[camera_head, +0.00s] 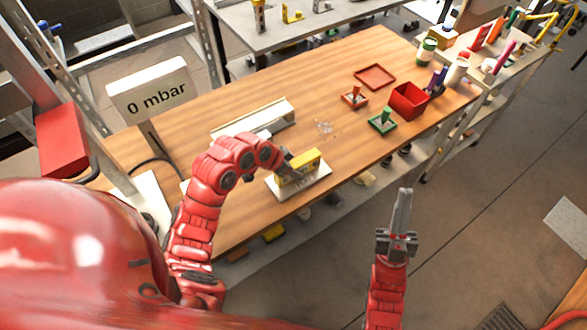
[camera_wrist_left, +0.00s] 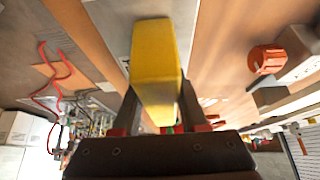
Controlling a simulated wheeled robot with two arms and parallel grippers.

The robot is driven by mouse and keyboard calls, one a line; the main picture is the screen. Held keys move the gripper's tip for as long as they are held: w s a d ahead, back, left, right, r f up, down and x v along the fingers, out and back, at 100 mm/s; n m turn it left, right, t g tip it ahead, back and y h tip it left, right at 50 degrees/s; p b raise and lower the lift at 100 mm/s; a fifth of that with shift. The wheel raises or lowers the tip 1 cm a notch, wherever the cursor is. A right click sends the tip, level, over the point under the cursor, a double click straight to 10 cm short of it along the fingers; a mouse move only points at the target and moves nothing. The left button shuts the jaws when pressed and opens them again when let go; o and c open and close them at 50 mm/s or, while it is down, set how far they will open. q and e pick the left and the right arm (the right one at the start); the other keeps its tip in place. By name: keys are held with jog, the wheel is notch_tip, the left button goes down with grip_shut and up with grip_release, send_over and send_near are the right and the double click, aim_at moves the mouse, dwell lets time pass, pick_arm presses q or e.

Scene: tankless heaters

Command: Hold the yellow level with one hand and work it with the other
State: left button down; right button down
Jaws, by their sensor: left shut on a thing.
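The yellow level (camera_head: 299,166) is a short yellow block above a pale plate (camera_head: 312,184) near the front edge of the wooden table. My left gripper (camera_head: 284,162) is shut on the level from its left end. In the left wrist view the yellow level (camera_wrist_left: 155,65) stands out between the two fingers. Whether its underside touches the plate is not clear. My right gripper (camera_head: 402,212) is in the air in front of the table, to the right of the level and apart from it. Its fingers point up in the picture and look close together, but their gap is unclear.
A sign reading "0 mbar" (camera_head: 149,89) stands at the table's left. A long pale metal piece (camera_head: 256,119) lies behind the level. A red box (camera_head: 409,101), red tray (camera_head: 375,76) and green tray (camera_head: 383,122) stand to the right. The wooden tabletop (camera_head: 330,83) has bare space.

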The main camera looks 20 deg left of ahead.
aim_at(316, 164)
jog(key=w+a+f+n+g+h, duration=0.1)
jog(key=w+a+f+g+h, duration=0.1)
jog(key=w+a+f+g, duration=0.95)
notch_tip(316, 164, down, 12)
jog(key=m+g+h, duration=0.1)
jog(key=g+h, duration=0.2)
jog(key=h, duration=0.4)
jog(key=shift+t, duration=0.25)
jog(key=shift+w+a+r, duration=0.1)
jog(key=shift+w+a, duration=0.65)
jog(key=shift+a, duration=0.35)
jog(key=shift+w+a+r, duration=0.1)
jog(key=shift+w+a, duration=0.65)
jog(key=shift+a, duration=0.35)
jog(key=shift+w+a, duration=0.75)
jog(key=shift+a, duration=0.35)
jog(key=shift+w+a, duration=0.1)
